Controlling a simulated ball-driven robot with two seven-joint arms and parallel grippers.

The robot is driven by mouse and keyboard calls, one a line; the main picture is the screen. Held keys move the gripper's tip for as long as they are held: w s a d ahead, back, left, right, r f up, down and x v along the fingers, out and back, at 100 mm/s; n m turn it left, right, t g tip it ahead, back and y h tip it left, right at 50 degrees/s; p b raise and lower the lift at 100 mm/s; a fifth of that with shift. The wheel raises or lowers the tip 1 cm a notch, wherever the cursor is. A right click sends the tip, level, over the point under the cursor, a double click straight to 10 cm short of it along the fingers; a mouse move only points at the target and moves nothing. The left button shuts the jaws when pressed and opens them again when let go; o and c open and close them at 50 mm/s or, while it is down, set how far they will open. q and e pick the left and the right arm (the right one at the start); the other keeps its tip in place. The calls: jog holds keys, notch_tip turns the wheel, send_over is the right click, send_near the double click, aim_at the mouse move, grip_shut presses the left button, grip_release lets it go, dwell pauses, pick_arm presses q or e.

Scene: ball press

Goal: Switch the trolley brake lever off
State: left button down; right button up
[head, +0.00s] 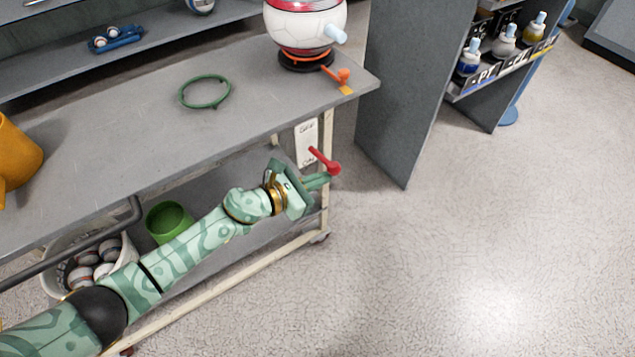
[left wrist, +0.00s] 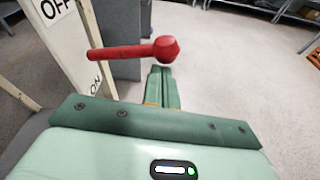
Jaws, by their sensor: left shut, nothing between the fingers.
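The red brake lever (head: 322,159) is on the end of the trolley (head: 250,118), beside a white label plate (head: 306,143). In the left wrist view the lever (left wrist: 120,53) runs across the picture to its round knob, and the plate reads OFF at the top and ON lower down. Which mark the lever stands at is hard to tell. My left gripper (head: 329,178) is shut and empty, with its fingertips (left wrist: 161,70) close by the knob, just below it in both views. Whether they touch is unclear. My right gripper is out of view.
On the trolley top are a green ring (head: 205,106), a red-and-white ball-shaped vessel (head: 305,25) and an orange container (head: 18,155). A green cup (head: 170,222) and a basket of balls are below. A grey cabinet (head: 400,90) stands behind; floor to the right is clear.

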pick_arm(q)
jog(key=shift+w+a+r+n+g+h+p, duration=0.15)
jog(key=shift+r+n+g+p, duration=0.15)
jog(key=shift+r+n, duration=0.25)
jog(key=shift+w+r+n+g+h+p, duration=0.1)
jog(key=shift+r+n+g+h+p, duration=0.1)
jog(key=shift+r+n+p, duration=0.35)
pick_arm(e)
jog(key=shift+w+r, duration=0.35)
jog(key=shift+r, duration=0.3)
pick_arm(q)
jog(key=shift+r, duration=0.1)
